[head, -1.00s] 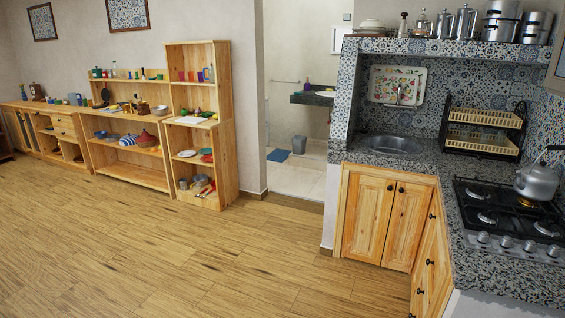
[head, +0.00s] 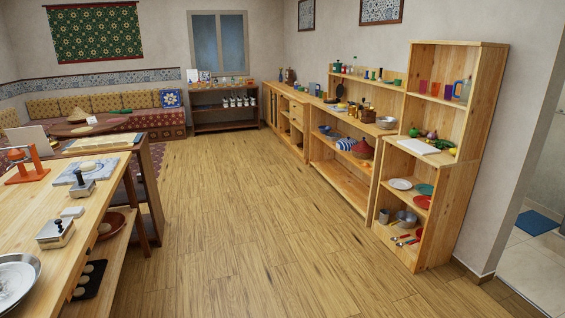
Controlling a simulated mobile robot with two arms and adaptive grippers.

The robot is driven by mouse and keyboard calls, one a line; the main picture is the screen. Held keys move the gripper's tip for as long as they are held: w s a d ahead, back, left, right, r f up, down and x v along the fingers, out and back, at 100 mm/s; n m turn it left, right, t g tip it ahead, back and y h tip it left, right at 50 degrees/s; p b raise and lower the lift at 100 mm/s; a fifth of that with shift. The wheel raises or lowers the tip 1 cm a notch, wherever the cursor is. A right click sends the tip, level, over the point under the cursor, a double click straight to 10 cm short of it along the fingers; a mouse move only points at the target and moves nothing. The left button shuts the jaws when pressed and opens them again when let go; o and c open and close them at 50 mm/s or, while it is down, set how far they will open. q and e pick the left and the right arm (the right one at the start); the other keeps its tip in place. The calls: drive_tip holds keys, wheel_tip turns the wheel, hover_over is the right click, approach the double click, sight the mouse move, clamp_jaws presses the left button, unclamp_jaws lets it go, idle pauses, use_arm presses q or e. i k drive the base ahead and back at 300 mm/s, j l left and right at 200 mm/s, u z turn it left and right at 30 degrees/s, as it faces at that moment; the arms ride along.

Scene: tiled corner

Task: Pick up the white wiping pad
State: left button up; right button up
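A larger flat white slab (head: 419,147) lies on the tall shelf unit (head: 478,95) at the right, beside some vegetables. Neither of my grippers is in view.
The worktable also holds a metal box with a knob (head: 55,232), a metal bowl (head: 15,278) and an orange stand (head: 27,167). Low wooden shelves (head: 340,180) line the right wall. The plank floor (head: 240,245) between is clear.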

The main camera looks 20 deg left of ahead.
sight(77, 212)
drive_tip(key=i+j+u, duration=0.25)
drive_tip(key=i+u, duration=0.6)
drive_tip(key=i, duration=0.25)
drive_tip(key=i+l+u, duration=0.15)
drive_tip(key=i+u, duration=0.3)
drive_tip(key=i+l+u, duration=0.45)
drive_tip(key=i, duration=0.15)
drive_tip(key=j, duration=0.1)
